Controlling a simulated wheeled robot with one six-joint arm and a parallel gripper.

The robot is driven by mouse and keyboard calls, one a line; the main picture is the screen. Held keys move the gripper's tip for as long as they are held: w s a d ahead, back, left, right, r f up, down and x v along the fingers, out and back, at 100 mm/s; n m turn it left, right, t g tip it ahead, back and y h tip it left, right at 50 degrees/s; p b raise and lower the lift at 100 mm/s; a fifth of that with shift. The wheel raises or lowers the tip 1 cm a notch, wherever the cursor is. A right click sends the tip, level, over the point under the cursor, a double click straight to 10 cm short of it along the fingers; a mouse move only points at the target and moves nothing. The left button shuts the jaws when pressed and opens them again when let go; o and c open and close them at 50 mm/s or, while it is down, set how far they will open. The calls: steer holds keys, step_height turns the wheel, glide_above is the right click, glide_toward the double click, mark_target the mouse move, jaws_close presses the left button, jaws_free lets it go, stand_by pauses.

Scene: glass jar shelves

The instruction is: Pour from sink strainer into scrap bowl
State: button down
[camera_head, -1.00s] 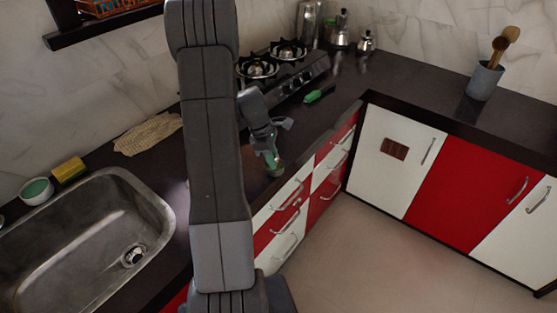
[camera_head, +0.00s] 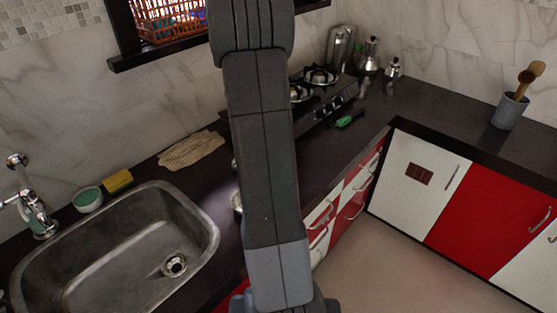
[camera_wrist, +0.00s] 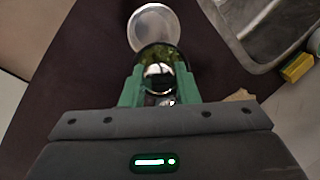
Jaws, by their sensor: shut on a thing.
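My gripper (camera_wrist: 158,92) shows in the wrist view, its two green fingers shut on the sink strainer (camera_wrist: 158,76). The strainer is a shiny metal cup with green scraps inside near its far rim. Just beyond it is the scrap bowl (camera_wrist: 153,27), round and whitish, standing on the dark counter. The strainer's far rim overlaps the bowl's near edge in this view; I cannot tell the height between them. In the head view my arm hides the gripper and strainer, and only a sliver of the bowl (camera_head: 237,203) shows beside it.
The steel sink (camera_head: 205,235) is at the left, with a tap (camera_head: 30,205), a small green-filled bowl (camera_head: 88,199) and a yellow sponge (camera_head: 118,181) behind it. A beige cloth (camera_head: 191,150) lies on the counter. The stove (camera_head: 325,95) and a green-handled item (camera_head: 349,119) are farther back.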

steer(key=shift+s+a+r, duration=0.1)
steer(key=shift+a+r, duration=0.15)
steer(key=shift+a, duration=0.15)
steer(key=shift+w+d+x, duration=0.1)
steer(key=shift+d+x, duration=0.1)
steer(key=shift+x, duration=0.75)
steer(key=shift+w+d+x, duration=0.1)
steer(key=shift+d+x, duration=0.1)
steer(key=shift+x, duration=0.8)
steer(key=a, duration=0.1)
steer(key=a+r+t+y, duration=0.1)
steer(key=a+y, duration=0.1)
steer(key=shift+w+r+t, duration=0.2)
steer(key=shift+r+t, duration=0.15)
steer(key=shift+t, duration=0.05)
steer(key=shift+f, duration=0.1)
steer(key=b, duration=0.1)
steer(key=a+f+b, duration=0.1)
steer(key=shift+w+a+f+y+b, duration=0.1)
steer(key=shift+w+f+y+b, duration=0.05)
steer(key=shift+f+y+b, duration=0.2)
steer(key=b, duration=0.3)
steer(key=t+y+b, duration=0.1)
steer(key=b, duration=0.3)
steer(key=shift+s+d+f+y, duration=0.15)
steer(key=shift+s+d+y, duration=0.1)
steer(key=shift+d, duration=0.05)
steer(key=shift+b, duration=0.4)
